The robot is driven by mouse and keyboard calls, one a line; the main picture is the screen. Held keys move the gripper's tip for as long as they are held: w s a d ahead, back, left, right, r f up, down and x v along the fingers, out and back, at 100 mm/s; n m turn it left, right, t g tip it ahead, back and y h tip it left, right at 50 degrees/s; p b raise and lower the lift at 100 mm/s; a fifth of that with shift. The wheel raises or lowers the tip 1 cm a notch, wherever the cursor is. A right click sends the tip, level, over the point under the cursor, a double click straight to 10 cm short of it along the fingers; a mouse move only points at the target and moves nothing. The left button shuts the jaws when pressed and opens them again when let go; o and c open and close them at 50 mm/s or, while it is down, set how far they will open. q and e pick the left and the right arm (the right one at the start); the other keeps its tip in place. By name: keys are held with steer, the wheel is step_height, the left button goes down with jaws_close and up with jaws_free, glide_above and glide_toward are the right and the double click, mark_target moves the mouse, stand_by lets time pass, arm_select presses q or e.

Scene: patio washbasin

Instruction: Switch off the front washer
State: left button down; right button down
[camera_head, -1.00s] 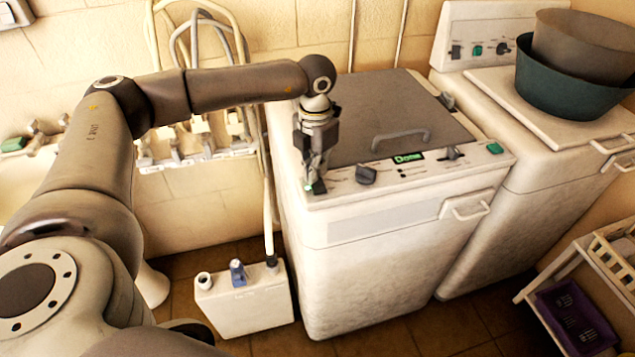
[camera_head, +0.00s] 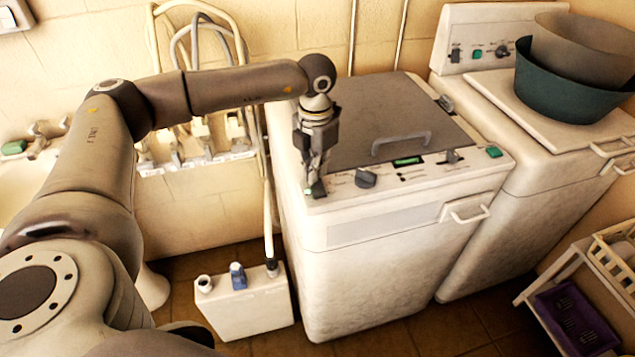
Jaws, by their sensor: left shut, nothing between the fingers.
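The front washer (camera_head: 385,265) is a white machine with a grey lid and a sloped control panel along its front top edge. My left gripper (camera_head: 316,187) is shut and empty, pointing down at the left end of that panel. Its fingertips are at a small button with a green patch (camera_head: 308,191), partly hidden by them; I cannot tell whether they press it. The panel's display (camera_head: 408,162) is plain green with no readable text. A dark knob (camera_head: 366,178), another dark control (camera_head: 452,157) and a green button (camera_head: 493,152) sit to the right. My right gripper is out of view.
A second white washer (camera_head: 500,225) stands behind to the right, with a green basin (camera_head: 568,88) on top. A white canister (camera_head: 245,305) stands on the floor at left. A shelf with a purple tray (camera_head: 570,318) is at lower right.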

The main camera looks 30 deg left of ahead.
arm_select(q)
steer(key=shift+r+p, duration=1.3)
steer(key=shift+r, duration=1.3)
steer(key=shift+f, duration=0.1)
